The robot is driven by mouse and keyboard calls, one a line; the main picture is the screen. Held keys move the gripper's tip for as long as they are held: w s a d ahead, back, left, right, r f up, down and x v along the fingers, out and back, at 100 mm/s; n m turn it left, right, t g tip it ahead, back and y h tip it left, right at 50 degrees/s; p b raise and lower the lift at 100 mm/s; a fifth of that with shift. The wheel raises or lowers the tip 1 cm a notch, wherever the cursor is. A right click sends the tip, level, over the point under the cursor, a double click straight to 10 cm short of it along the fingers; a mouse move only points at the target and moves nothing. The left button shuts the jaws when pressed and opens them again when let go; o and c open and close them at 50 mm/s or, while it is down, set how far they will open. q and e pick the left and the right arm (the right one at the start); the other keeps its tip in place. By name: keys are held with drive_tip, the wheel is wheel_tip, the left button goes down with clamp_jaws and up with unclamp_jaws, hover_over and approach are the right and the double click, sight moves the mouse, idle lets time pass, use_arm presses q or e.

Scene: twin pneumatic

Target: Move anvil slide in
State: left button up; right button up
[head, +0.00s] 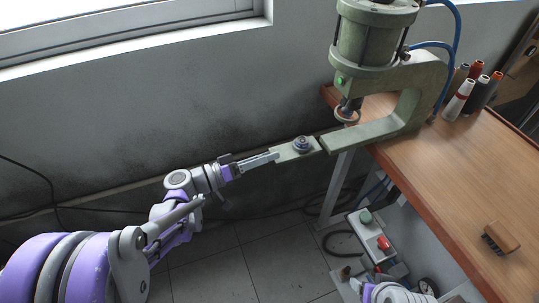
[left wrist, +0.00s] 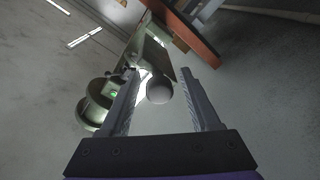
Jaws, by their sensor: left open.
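The anvil slide (head: 283,154) is a flat green plate with a round dark metal anvil (head: 302,144) on top. It sticks out to the left from the lower arm (head: 362,132) of the green press. My left gripper (head: 276,157) is at the slide's outer end, its fingers pointing toward the anvil. In the left wrist view the fingers (left wrist: 158,76) are apart, with a round grey piece (left wrist: 159,89) showing between them. I cannot tell whether they touch it. Part of my right arm shows at the bottom of the head view; its gripper's jaws cannot be made out.
The press head (head: 375,38) stands above the lower arm. A wooden table (head: 455,185) carries thread cones (head: 458,100) and a brush (head: 501,238). A control box (head: 372,238) with green and red buttons sits below the table edge. Open floor lies below the slide.

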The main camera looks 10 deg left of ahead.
use_arm(q)
drive_tip(key=shift+w+d, duration=0.45)
drive_tip(key=shift+d, duration=0.15)
drive_tip(key=c, duration=0.9)
clamp_jaws()
drive_tip(key=shift+r, duration=0.1)
